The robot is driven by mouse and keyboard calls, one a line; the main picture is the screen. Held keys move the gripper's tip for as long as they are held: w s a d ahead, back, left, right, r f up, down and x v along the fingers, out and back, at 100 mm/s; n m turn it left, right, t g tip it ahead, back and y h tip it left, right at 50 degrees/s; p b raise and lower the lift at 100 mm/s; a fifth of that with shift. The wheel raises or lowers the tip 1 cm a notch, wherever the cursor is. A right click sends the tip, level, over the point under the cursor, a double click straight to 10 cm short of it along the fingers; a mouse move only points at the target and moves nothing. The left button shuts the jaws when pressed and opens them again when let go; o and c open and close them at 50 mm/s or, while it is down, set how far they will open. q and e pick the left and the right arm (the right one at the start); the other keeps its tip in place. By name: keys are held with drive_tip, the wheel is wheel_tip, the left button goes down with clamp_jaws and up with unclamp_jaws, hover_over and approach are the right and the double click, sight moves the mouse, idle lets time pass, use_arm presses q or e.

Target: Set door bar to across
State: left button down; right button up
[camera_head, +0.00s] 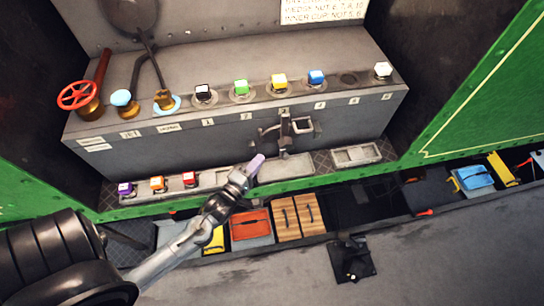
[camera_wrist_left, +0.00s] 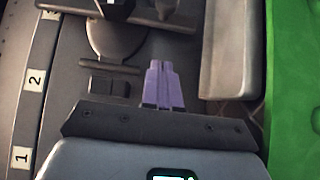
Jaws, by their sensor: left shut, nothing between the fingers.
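A dark metal fitting with an upright bar and a small side arm (camera_head: 285,128) is on the front of the grey case, below the number labels. It looks like the door bar, but its exact setting is hard to tell. Part of a dark bar fitting (camera_wrist_left: 120,35) shows at the top of the left wrist view. My left gripper (camera_head: 256,163) has pale purple fingers and is just below and left of the fitting. In the left wrist view its fingers (camera_wrist_left: 160,80) are shut together, empty, and appear apart from the bar. My right gripper is not in view.
The grey case (camera_head: 225,150) carries coloured cube-topped knobs, levers and a red wheel (camera_head: 77,95). A shallow grey tray (camera_head: 357,155) sits right of the fitting. A green sill (camera_head: 330,179) runs in front, with a trough of coloured boxes (camera_head: 250,225) below it.

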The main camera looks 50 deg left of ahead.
use_arm(q)
drive_tip(key=w, duration=0.1)
drive_tip(key=w+d, duration=0.1)
drive_tip(key=w, duration=0.1)
drive_tip(key=shift+w, duration=0.3)
drive_tip(key=shift+w+d, duration=0.4)
drive_tip(key=shift+w, duration=0.25)
drive_tip(key=shift+w+d+f, duration=0.3)
drive_tip(key=shift+w, duration=0.1)
drive_tip(key=shift+s+a+p, duration=0.1)
drive_tip(key=shift+s+p, duration=0.1)
drive_tip(key=shift+p, duration=0.15)
